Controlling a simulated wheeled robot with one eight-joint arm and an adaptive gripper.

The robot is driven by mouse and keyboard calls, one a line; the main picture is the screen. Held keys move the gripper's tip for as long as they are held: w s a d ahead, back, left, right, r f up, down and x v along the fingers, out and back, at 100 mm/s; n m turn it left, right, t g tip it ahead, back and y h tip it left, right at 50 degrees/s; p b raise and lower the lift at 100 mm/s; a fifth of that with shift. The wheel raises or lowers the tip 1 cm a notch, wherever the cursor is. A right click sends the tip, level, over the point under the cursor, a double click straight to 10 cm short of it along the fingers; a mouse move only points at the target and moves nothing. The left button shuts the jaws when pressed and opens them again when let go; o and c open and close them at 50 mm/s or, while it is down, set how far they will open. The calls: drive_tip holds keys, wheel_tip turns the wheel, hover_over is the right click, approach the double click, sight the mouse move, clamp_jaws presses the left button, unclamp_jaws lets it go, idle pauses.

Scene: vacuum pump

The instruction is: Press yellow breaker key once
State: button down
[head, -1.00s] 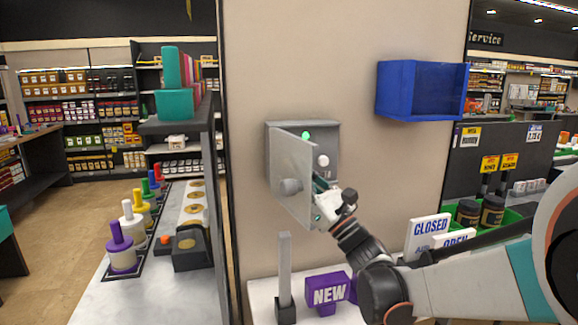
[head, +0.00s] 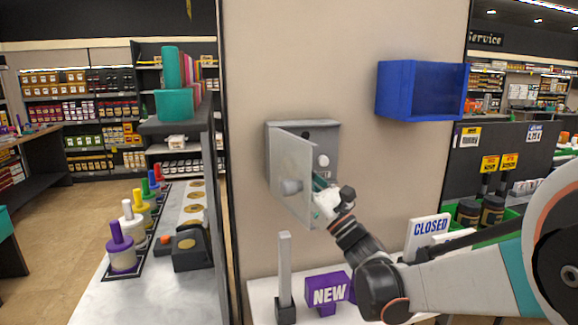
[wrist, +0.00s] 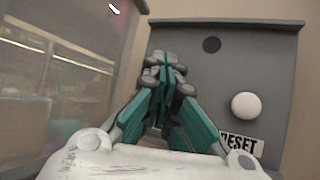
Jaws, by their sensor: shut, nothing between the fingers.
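A grey breaker box (head: 325,137) is mounted on the beige wall, with its door (head: 292,175) swung open toward me. In the wrist view, the box front (wrist: 180,35) shows a dark round lamp (wrist: 211,45), a white round button (wrist: 245,105) and a RESET label (wrist: 241,145). No yellow key is visible; the door and my gripper hide part of the box front. My gripper (head: 319,182) is inside the opening, between door and box. In the wrist view its teal fingers (wrist: 165,70) are together and empty, close to the box front; contact cannot be told.
The open door (wrist: 75,75) stands close on the left of my gripper. A blue open bin (head: 421,91) hangs on the wall at upper right. Below are a purple NEW sign (head: 328,292), a grey post (head: 285,275) and a CLOSED sign (head: 430,232).

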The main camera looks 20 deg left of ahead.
drive_tip(key=shift+s, duration=0.1)
idle(0.3)
drive_tip(key=shift+s+d, duration=0.45)
drive_tip(key=shift+s, duration=0.2)
drive_tip(key=shift+s+d, duration=0.1)
drive_tip(key=shift+s, duration=0.05)
drive_tip(key=s+d, duration=0.1)
drive_tip(key=s, duration=0.1)
drive_tip(key=s+d, duration=0.1)
drive_tip(key=s, duration=0.1)
drive_tip(key=shift+d, duration=0.2)
idle(0.5)
